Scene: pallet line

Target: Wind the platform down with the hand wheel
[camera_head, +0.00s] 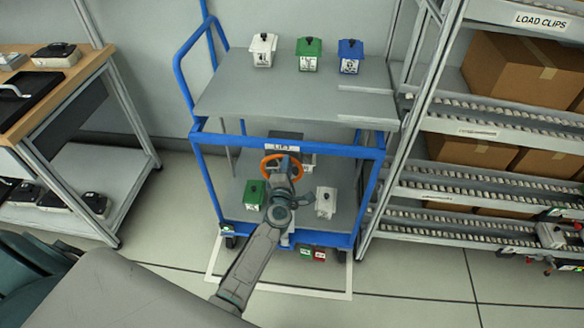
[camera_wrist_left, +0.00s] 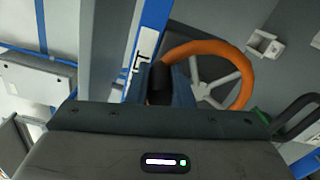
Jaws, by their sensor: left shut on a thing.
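The orange hand wheel (camera_head: 270,162) is on the front of the blue-framed cart, partly hidden by my left gripper. In the left wrist view the wheel (camera_wrist_left: 238,55) shows its orange rim and grey spokes. My left gripper (camera_head: 283,172) is at the wheel, shut on its dark handle (camera_wrist_left: 161,84) at the left side of the rim. The grey platform (camera_head: 295,98) is the cart's upper deck. It carries a white, a green and a blue box in a row. My right gripper is not in view.
The cart's lower shelf holds a green box (camera_head: 254,194) and a white box (camera_head: 325,201). A wooden-topped bench (camera_head: 60,88) stands at the left. A roller rack with cartons (camera_head: 520,68) stands close at the right. Floor is clear between bench and cart.

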